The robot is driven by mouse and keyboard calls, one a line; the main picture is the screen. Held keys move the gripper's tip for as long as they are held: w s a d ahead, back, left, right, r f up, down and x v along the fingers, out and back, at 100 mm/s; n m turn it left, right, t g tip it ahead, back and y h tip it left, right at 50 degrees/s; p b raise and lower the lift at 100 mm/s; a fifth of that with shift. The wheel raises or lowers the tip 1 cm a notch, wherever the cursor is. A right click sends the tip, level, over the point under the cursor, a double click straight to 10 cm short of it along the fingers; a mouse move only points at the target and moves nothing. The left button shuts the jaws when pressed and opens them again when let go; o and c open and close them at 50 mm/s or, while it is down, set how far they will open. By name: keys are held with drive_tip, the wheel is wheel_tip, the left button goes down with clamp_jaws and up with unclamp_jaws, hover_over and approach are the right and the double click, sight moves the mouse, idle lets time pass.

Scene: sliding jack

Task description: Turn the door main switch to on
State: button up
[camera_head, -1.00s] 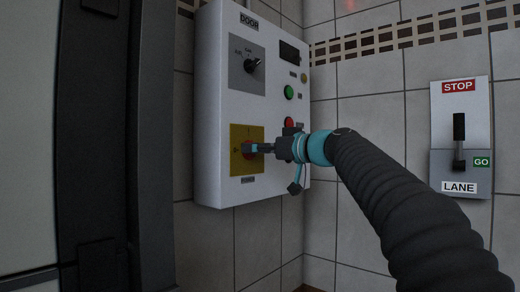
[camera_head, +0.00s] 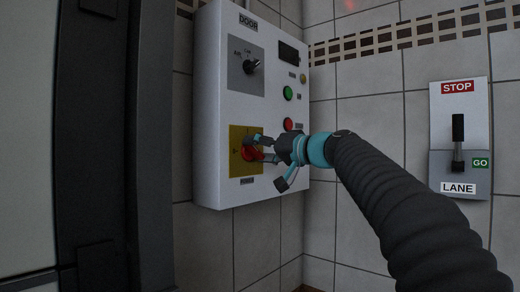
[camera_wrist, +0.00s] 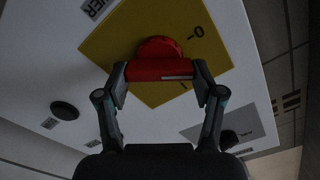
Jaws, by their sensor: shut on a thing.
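The main switch is a red knob (camera_head: 250,154) on a yellow plate (camera_head: 238,167), low on the white door box (camera_head: 211,110). In the wrist view the red handle (camera_wrist: 160,68) lies between the two fingertips of my gripper (camera_wrist: 161,80), one finger at each end of it. A white line shows on the handle's right half. The plate carries a 0 mark and an I mark, and the line lies close to the I mark. In the head view my gripper (camera_head: 259,148) is tilted, with its fingers at the knob, partly covering it.
Above on the box are a black selector (camera_head: 252,66), a green button (camera_head: 288,92) and a red button (camera_head: 288,124). A lane switch panel (camera_head: 460,190) with a black lever is on the tiled wall at right. A dark door frame (camera_head: 105,150) stands at left.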

drive_tip(key=m+p, duration=0.1)
drive_tip(key=m, duration=0.4)
drive_tip(key=m+p, duration=0.2)
drive_tip(key=m, duration=0.3)
drive_tip(key=shift+f+m, duration=0.2)
drive_tip(key=shift+m, duration=0.2)
idle(0.4)
drive_tip(key=o, duration=1.1)
drive_tip(key=shift+a, duration=0.1)
drive_tip(key=shift+o, duration=0.2)
drive_tip(key=shift+d, duration=0.3)
drive_tip(key=v, duration=1.1)
drive_tip(key=shift+s+d, duration=0.2)
drive_tip(key=shift+s, duration=0.05)
